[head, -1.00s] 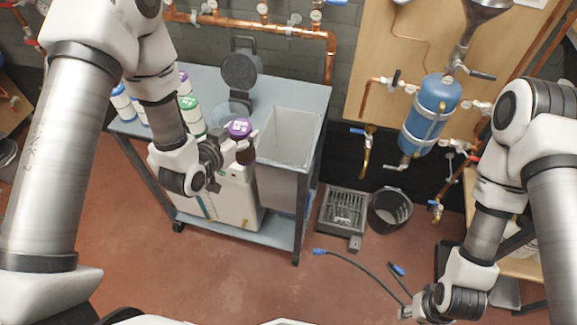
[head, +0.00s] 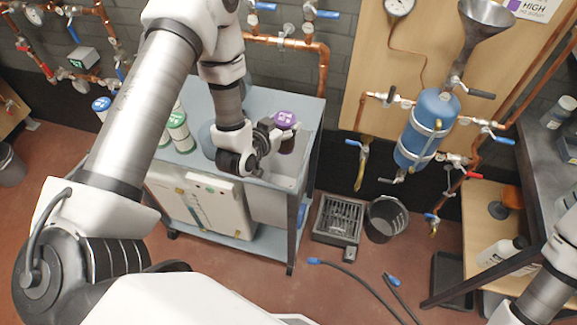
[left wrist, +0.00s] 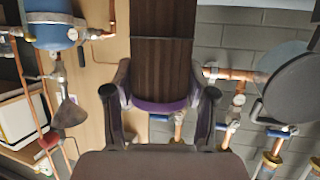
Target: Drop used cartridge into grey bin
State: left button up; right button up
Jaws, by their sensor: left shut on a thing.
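My left gripper (head: 272,140) is shut on the used cartridge (head: 287,146), which has a dark brown body and a purple cap. In the head view the cartridge appears over the opening of the grey bin (head: 268,206); its exact height above the rim is hard to tell. The bin stands at the right end of the blue-grey cart, its opening partly hidden by my gripper and the cartridge. In the left wrist view the cartridge (left wrist: 163,50) sits between both fingers (left wrist: 160,96). My right gripper is out of view; only part of that arm shows at lower right.
A white box (head: 203,207) stands beside the bin on the cart (head: 300,110). A black bucket (head: 384,220) and a floor drain unit (head: 338,222) are on the right. Hoses lie on the floor.

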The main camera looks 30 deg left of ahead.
pick_arm(q)
jog(key=s+a+f+b, duration=0.1)
jog(key=a+f+b, duration=0.2)
jog(key=f, duration=0.4)
jog(key=shift+s+a+f+b, duration=0.2)
jog(key=shift+a+b, duration=0.1)
jog(key=shift+b, duration=0.55)
jog(key=o, duration=1.4)
jog(key=shift+c, duration=0.2)
jog(key=v, duration=0.7)
jog(key=shift+s+d, duration=0.15)
jog(key=shift+r, duration=0.1)
